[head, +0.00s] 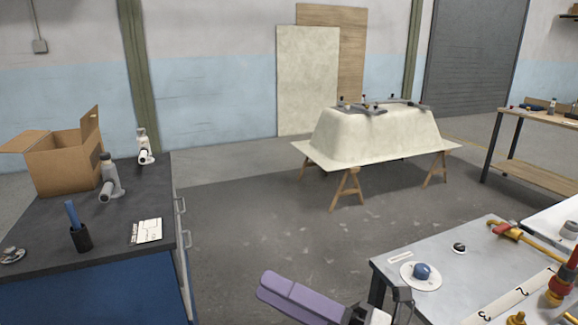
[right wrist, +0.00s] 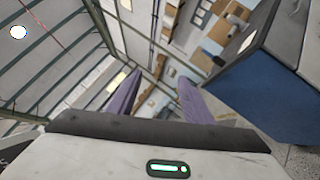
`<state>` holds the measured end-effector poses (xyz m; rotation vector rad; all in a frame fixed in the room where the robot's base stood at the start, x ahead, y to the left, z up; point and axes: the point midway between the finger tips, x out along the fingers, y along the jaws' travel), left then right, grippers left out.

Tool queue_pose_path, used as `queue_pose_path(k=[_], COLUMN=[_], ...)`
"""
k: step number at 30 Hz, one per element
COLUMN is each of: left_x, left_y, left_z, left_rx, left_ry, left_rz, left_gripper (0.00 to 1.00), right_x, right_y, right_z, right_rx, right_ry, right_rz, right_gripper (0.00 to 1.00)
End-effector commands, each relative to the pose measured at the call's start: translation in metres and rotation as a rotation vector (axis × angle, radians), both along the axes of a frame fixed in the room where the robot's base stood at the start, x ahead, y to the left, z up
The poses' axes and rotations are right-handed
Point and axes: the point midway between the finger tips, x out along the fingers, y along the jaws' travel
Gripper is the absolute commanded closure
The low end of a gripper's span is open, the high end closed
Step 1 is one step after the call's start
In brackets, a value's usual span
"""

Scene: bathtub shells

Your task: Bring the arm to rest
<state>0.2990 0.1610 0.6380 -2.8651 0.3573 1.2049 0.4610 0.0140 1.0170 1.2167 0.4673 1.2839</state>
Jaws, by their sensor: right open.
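My right gripper (head: 272,287) is low at the bottom middle of the head view, its purple fingers pointing left. In the right wrist view its two purple fingers (right wrist: 158,84) stand apart with nothing between them. It hangs over the floor, between the dark-topped workbench and the grey metal table, and touches nothing that I can see. Most of my right arm is out of the head view. My left gripper is not in view.
The dark workbench (head: 118,229) at left holds a cardboard box (head: 62,160). The metal table (head: 446,264) at right carries a blue-knobbed disc (head: 421,275) and clamps. A cream bathtub shell (head: 374,137) rests on wooden trestles behind. The floor (head: 255,215) between is clear.

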Motion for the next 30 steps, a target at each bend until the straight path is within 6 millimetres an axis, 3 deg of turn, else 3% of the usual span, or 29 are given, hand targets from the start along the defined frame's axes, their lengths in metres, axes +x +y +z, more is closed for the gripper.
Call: queue_pose_path(k=[4,8,12,15,18,21,24,30], left_x=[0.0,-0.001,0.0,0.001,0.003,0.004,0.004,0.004], left_y=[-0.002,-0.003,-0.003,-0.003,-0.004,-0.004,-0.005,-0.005], left_z=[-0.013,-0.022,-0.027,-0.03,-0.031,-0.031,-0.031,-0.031], left_rx=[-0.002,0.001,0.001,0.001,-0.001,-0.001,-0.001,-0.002], left_ry=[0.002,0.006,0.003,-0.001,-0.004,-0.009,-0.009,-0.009], left_rz=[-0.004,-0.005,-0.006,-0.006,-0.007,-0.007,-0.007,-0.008], left_gripper=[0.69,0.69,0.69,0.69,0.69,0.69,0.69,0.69], right_x=[0.027,0.025,-0.011,-0.051,-0.093,-0.128,-0.149,-0.158], right_y=[-0.046,-0.091,-0.128,-0.147,-0.16,-0.166,-0.169,-0.17], right_z=[-0.077,-0.165,-0.259,-0.319,-0.363,-0.392,-0.406,-0.412], right_rx=[0.308,0.537,0.736,0.861,0.962,1.035,1.08,1.096], right_ry=[0.565,1.006,1.398,1.639,1.83,1.966,2.044,2.075], right_rz=[-0.228,-0.413,-0.59,-0.709,-0.814,-0.891,-0.938,-0.958], right_gripper=[0.54,0.54,0.54,0.54,0.54,0.54,0.54,0.54])
